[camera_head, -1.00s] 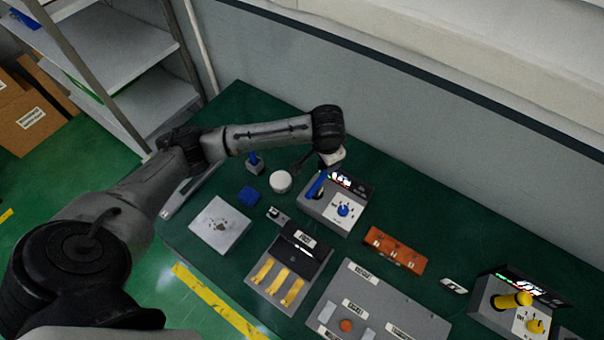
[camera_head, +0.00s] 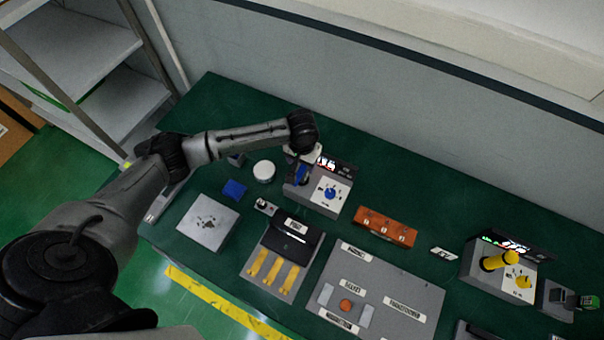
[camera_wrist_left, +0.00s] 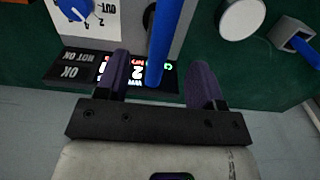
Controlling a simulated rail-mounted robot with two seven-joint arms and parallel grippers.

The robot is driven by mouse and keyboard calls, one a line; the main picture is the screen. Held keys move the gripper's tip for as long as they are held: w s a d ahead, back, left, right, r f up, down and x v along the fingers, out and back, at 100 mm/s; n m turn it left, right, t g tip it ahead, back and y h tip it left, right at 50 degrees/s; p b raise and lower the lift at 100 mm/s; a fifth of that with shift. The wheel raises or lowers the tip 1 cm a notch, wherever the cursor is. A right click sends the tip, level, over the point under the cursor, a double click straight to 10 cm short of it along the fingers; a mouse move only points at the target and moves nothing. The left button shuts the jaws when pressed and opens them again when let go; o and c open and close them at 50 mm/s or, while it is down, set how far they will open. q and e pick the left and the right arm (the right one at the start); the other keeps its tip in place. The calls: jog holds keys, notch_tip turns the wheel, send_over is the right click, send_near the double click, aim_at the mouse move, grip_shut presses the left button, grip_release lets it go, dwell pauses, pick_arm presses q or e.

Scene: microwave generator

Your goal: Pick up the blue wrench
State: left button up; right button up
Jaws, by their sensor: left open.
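The blue wrench (camera_head: 300,175) shows as a long blue handle at the left part of a grey tester box with a blue dial. In the left wrist view the blue handle (camera_wrist_left: 168,35) runs between the two purple finger pads of my left gripper (camera_wrist_left: 160,62), with a gap visible on both sides. My left gripper (camera_head: 302,163) is open above the tester in the head view, partly covering the handle's upper end. The handle's lower end is out of the wrist view. My right gripper is not in view.
The tester's lit display (camera_head: 330,163) lies close to my left gripper. An orange block (camera_head: 386,227) and a yellow-handled tester (camera_head: 497,262) stand to the right. The wall is behind.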

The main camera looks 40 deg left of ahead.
aim_at(303, 167)
pick_arm(q)
jog(key=shift+f, duration=3.2)
jog(key=shift+w+r, duration=0.1)
jog(key=c, duration=1.1)
